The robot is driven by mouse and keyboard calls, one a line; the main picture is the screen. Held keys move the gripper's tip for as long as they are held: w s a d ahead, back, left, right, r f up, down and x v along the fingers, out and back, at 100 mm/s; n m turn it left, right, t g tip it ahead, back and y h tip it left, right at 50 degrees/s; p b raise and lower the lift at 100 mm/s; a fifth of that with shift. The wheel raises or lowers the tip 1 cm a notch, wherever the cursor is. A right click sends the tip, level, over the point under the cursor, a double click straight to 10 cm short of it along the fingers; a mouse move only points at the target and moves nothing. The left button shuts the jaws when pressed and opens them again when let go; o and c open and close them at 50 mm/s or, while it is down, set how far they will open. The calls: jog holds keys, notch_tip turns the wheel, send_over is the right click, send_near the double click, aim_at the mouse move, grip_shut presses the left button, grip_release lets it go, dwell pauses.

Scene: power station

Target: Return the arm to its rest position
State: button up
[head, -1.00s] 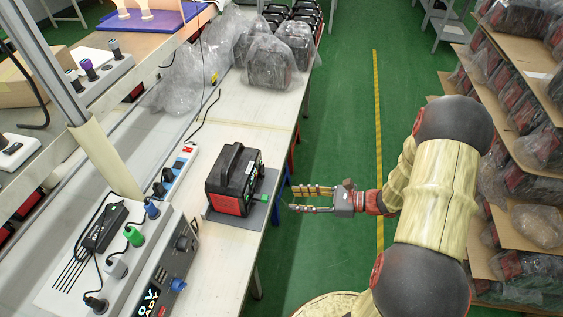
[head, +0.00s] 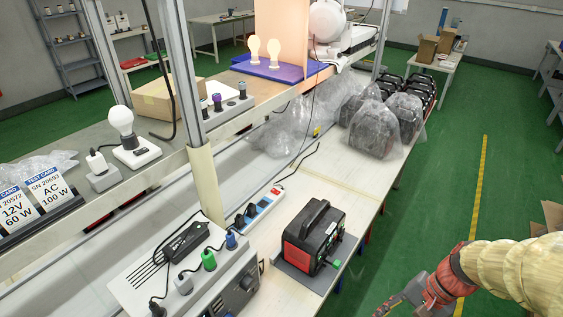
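My arm (head: 510,268) comes in from the right edge in the head view and is bent down towards the bottom. My gripper (head: 392,303) is at the bottom edge, over the floor to the right of the workbench, and is partly cut off. Its finger opening cannot be made out, and I see nothing held in it. The black and red power station (head: 313,238) stands upright on a grey plate on the bench, apart from my gripper. A green plug or connector is at its lower front.
The workbench (head: 345,187) runs along the left of my arm. Bagged units (head: 373,130) stand farther back. The green floor (head: 425,215) right of the bench is clear.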

jog(key=a+r+n+t+h, duration=0.2)
jog(key=a+r+n+t, duration=0.1)
jog(key=r, duration=0.6)
jog(key=a+r+n+t+h, duration=0.2)
jog(key=r+n, duration=0.4)
jog(key=r, duration=0.4)
jog(key=shift+s+a+r+n+t+h, duration=0.15)
jog(key=shift+a+r+n+t+h, duration=0.15)
jog(key=shift+a+t, duration=0.45)
